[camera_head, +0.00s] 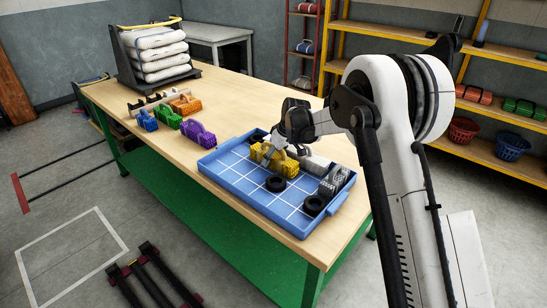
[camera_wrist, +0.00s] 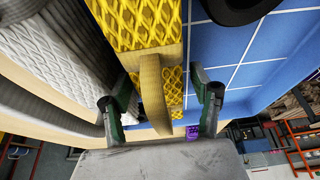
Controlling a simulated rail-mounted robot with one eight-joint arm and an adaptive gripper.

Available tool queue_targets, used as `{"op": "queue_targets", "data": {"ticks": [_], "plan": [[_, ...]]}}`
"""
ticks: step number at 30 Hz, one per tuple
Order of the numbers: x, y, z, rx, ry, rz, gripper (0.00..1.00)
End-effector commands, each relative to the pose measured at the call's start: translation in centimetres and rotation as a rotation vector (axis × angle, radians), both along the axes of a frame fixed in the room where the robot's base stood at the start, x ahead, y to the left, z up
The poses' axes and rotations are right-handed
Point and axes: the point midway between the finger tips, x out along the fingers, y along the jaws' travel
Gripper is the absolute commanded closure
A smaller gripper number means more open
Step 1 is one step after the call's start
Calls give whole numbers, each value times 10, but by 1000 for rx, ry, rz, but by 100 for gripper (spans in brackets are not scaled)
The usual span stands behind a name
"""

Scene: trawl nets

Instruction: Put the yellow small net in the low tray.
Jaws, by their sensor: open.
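The yellow small net (camera_head: 283,165) is in the back part of the low blue tray (camera_head: 225,173). In the wrist view the yellow net (camera_wrist: 140,25) shows a mesh pattern, with a tan strap (camera_wrist: 153,95) arching from it. The blue gridded tray floor (camera_wrist: 215,45) lies to its right. My gripper (camera_head: 270,156) is at the yellow net and partly hides it in the head view. In the wrist view my gripper (camera_wrist: 162,105) is open, with the strap between its two fingers and gaps on both sides.
Black rings (camera_head: 276,184) and grey and white bundles (camera_head: 338,178) share the tray. Purple (camera_head: 197,132), green, blue and orange bundles lie on the table to the left. The tray's left front part is clear.

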Motion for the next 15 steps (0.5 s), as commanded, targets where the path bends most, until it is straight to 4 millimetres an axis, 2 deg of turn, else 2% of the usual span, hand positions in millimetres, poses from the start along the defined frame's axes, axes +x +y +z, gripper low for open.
{"op": "queue_targets", "data": {"ticks": [5, 15], "plan": [[-5, -7, 23, 0, 0, -1, 41], [-21, -27, 85, 0, 0, 0, 41]]}}
